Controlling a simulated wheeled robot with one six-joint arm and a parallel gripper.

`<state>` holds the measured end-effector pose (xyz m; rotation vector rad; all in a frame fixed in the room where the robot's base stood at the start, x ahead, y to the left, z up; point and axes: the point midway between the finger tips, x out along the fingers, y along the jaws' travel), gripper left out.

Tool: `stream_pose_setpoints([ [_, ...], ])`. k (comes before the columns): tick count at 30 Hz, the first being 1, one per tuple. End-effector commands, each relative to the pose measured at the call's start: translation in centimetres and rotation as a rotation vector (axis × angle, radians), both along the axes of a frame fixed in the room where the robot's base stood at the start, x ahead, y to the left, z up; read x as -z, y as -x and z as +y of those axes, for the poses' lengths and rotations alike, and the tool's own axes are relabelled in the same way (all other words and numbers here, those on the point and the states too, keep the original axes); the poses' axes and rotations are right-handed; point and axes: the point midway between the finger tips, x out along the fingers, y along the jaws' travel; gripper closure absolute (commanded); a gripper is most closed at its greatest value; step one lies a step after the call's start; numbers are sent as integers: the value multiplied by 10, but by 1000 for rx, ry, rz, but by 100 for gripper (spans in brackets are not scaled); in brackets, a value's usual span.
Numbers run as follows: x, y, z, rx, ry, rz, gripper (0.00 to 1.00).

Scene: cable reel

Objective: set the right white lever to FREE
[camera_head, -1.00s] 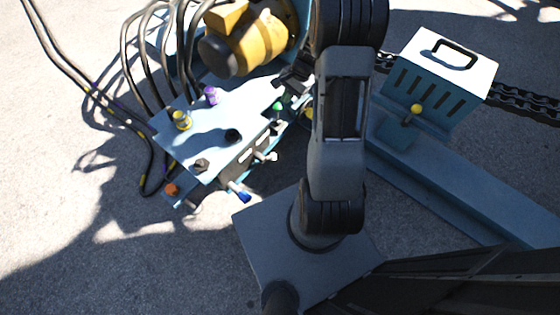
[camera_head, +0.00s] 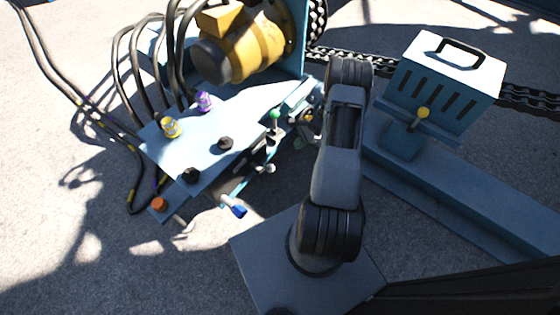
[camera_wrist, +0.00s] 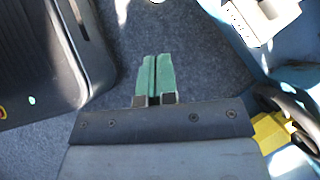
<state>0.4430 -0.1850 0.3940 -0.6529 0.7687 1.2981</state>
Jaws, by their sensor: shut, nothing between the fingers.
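The control panel (camera_head: 200,140) of the cable reel carries several coloured knobs and levers. Which position the right white lever is in cannot be read. My gripper (camera_wrist: 156,76) shows in the wrist view with its green fingers shut together and empty, over grey ground. In the head view the fingers are hard to make out beside my arm.
A yellow motor (camera_head: 237,50) and black hoses stand behind the panel. A green-knobbed lever (camera_head: 275,117) rises at its right edge. A blue slotted box (camera_head: 440,90) with a yellow-knobbed lever (camera_head: 422,113) stands right of my arm. A white block (camera_wrist: 262,16) shows at the wrist view's upper right.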

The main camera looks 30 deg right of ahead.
Motion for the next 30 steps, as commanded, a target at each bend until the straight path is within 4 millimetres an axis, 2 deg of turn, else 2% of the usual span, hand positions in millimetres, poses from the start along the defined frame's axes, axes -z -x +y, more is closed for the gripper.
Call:
stream_pose_setpoints([
  [5,13,-1,9,-2,-1,1,100],
  [20,86,-9,61,-5,0,1,100],
  [24,94,-12,77,-4,1,1,100],
  [30,101,-14,89,-3,0,0,100],
])
